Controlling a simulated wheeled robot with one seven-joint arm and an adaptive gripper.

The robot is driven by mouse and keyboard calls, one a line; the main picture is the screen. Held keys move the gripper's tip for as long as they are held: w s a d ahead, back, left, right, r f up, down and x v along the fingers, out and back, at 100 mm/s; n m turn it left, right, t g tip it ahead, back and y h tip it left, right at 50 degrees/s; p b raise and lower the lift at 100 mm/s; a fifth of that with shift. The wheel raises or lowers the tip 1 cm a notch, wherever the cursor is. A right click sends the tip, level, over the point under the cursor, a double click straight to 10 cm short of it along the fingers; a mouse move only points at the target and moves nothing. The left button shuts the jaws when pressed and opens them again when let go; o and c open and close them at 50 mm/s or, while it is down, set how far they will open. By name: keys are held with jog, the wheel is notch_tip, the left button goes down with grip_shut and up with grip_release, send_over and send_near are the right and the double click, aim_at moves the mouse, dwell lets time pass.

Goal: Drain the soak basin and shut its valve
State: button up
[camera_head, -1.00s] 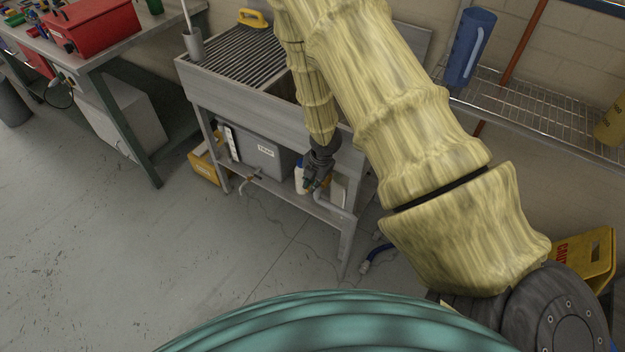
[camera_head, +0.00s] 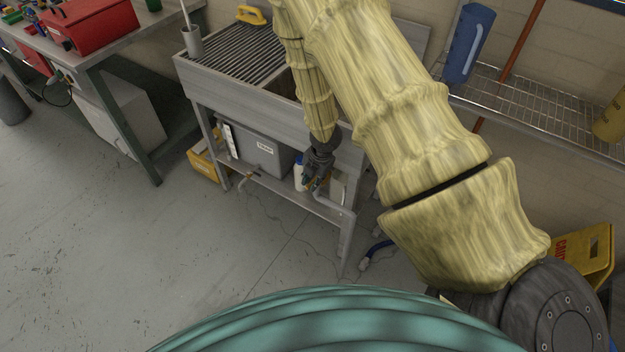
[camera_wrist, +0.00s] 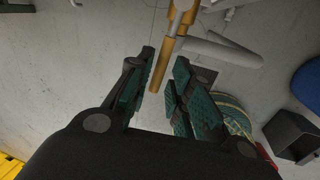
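The soak basin (camera_head: 285,84) is a grey sink with a ribbed drainboard, partly hidden by my arm. In the wrist view the valve's brass lever (camera_wrist: 161,66) extends from a brass body (camera_wrist: 183,14) beside a pale drain pipe (camera_wrist: 222,50). My gripper (camera_wrist: 166,60) is open, with its green-padded fingers on either side of the lever and gaps still visible. In the head view my gripper (camera_head: 312,182) is below the basin's front, near the drain pipe (camera_head: 338,211). The water level is not visible.
A grey labelled tank (camera_head: 262,158) and a white bottle (camera_head: 299,174) stand on the basin's lower shelf. A workbench (camera_head: 110,55) is at left, a wire shelf (camera_head: 530,108) at right. The floor in front is mostly clear.

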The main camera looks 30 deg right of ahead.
notch_tip(320, 180, up, 12)
jog(key=s, duration=0.2)
jog(key=shift+d+f, duration=0.15)
jog(key=shift+d, duration=0.3)
jog(key=shift+s, duration=0.1)
dwell(5.1)
